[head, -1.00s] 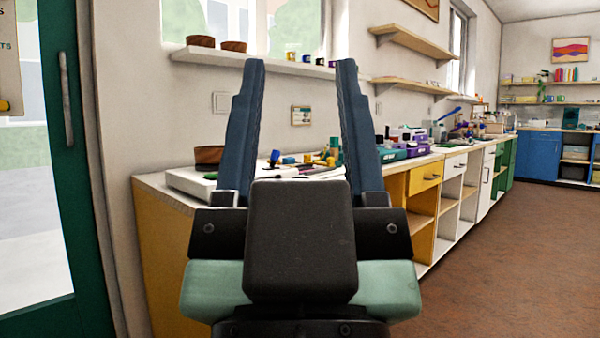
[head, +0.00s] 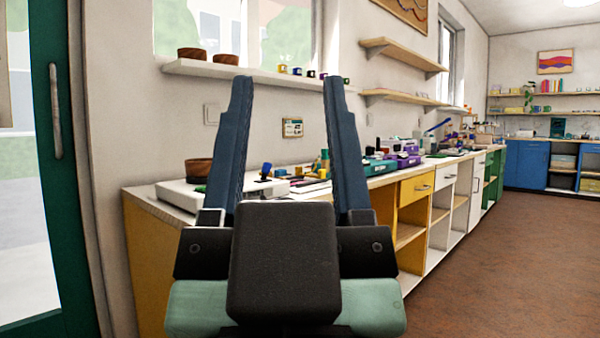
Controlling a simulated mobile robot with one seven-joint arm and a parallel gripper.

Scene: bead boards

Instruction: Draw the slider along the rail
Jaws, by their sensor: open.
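My gripper (head: 288,80) is open and empty, its two long blue fingers pointing up and spread apart in front of the counter. Between the fingers, farther off, a small blue knob (head: 266,169) stands upright on or beside a low white board (head: 178,195) on the counter. I cannot tell whether this knob is the slider. No rail can be made out clearly, as the left finger hides part of the board. The gripper appears well short of the counter and touches nothing.
A window ledge (head: 215,72) and shelves (head: 405,54) are above. A green door frame (head: 62,200) is at left. The brown floor (head: 480,260) is clear at right.

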